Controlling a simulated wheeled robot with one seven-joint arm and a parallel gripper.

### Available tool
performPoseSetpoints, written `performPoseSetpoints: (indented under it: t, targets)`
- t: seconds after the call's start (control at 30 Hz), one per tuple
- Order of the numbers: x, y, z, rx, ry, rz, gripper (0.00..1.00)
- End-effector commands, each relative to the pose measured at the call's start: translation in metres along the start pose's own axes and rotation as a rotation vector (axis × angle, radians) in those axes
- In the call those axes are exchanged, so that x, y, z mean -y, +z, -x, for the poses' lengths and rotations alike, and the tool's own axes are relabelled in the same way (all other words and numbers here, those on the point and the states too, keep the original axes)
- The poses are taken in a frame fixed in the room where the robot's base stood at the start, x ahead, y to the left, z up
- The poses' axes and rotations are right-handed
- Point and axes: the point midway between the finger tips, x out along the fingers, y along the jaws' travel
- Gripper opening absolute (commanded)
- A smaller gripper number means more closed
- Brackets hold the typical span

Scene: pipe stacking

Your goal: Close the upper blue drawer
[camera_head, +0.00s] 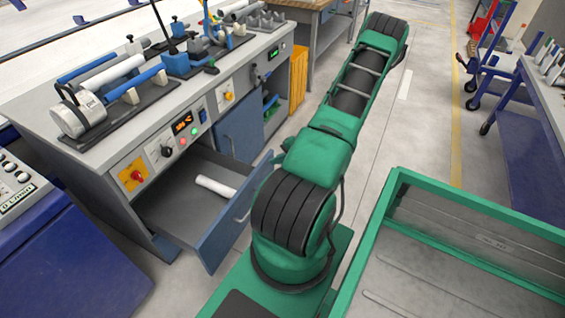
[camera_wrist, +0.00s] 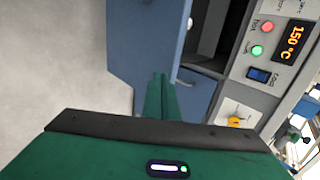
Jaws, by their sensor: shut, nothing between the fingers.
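The upper blue drawer (camera_head: 232,224) stands pulled out from the grey workbench in the head view, its inside showing. A white pipe (camera_head: 215,187) lies in it. In the wrist view the drawer's blue front (camera_wrist: 148,40) is at the top, with a dark gap between it and the bench. My green gripper (camera_wrist: 158,84) is shut and empty, its fingers pointing up the picture near the front's lower edge. I cannot tell whether they touch it. In the head view I cannot make out my gripper clearly; my arm covers that area.
A closed blue cabinet door (camera_head: 240,133) is just right of the drawer; it also shows in the wrist view (camera_wrist: 190,96). The control panel (camera_wrist: 270,60) with knobs is close by. Pipes and tools cover the benchtop (camera_head: 160,105). A green-framed tray (camera_head: 385,215) is at lower right.

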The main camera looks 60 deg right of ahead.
Motion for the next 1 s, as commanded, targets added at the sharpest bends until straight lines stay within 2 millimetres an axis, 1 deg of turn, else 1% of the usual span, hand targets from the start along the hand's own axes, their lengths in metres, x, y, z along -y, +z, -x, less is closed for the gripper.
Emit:
performPoseSetpoints:
  t: [0.1,0.2,0.67,0.77,0.87,1.0]
  targets:
    - [0.007,0.000,-0.007,0.000,-0.001,0.000,0.00]
    - [0.009,0.000,-0.010,0.000,-0.001,0.001,0.00]
    - [0.012,0.001,-0.013,0.001,0.000,0.001,0.00]
    - [0.017,0.001,-0.018,0.002,-0.001,0.002,0.00]
    - [0.027,0.001,-0.028,0.002,-0.001,0.004,0.00]
    - [0.047,0.002,-0.050,0.004,-0.001,0.007,0.00]
